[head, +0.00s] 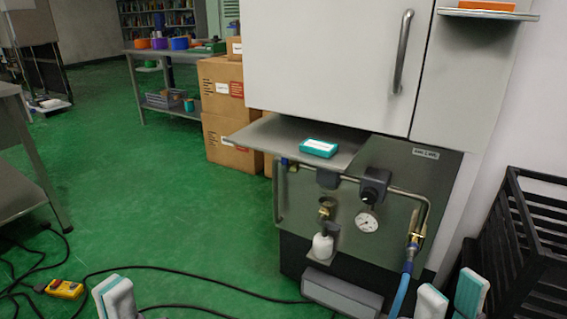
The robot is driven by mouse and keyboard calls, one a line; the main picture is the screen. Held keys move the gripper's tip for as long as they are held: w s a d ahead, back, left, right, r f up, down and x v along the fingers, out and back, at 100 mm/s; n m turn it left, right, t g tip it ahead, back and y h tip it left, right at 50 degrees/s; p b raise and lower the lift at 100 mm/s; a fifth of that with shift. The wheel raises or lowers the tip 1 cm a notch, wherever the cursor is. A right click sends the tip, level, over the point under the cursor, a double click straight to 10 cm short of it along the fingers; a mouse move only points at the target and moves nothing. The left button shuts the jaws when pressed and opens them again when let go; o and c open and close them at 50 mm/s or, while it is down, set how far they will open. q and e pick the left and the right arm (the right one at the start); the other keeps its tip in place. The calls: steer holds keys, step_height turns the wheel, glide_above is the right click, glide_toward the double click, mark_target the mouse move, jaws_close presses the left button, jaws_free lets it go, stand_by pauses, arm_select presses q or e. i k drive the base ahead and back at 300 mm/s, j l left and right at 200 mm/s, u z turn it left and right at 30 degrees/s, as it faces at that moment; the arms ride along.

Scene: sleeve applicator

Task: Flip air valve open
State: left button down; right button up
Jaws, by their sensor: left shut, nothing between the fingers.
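The air panel (290,215) is on the front of the machine below the white cabinet. A metal pipe runs across it, with a black regulator knob (375,183) and a round gauge (367,222). At the pipe's right end, a small brass fitting (414,246), which looks like the air valve, joins a blue hose (402,290). Its lever position is too small to tell. My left gripper (115,297) is shut and empty at the lower left, far from the panel. My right gripper (452,300) is open and empty at the lower right, below and right of the fitting.
A teal box (319,148) lies on the metal shelf (262,134) above the panel. A black slatted crate (535,240) stands at the right. Black cables and a yellow device (65,289) lie on the green floor. Cardboard boxes (222,125) are stacked behind.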

mark_target(285, 168)
steer(key=i+l+u, duration=0.1)
steer(key=u, duration=0.3)
steer(key=i+l+u, duration=0.2)
steer(key=i+u, duration=0.25)
steer(key=l+u, duration=0.2)
steer(key=u, duration=0.2)
steer(key=i, duration=0.05)
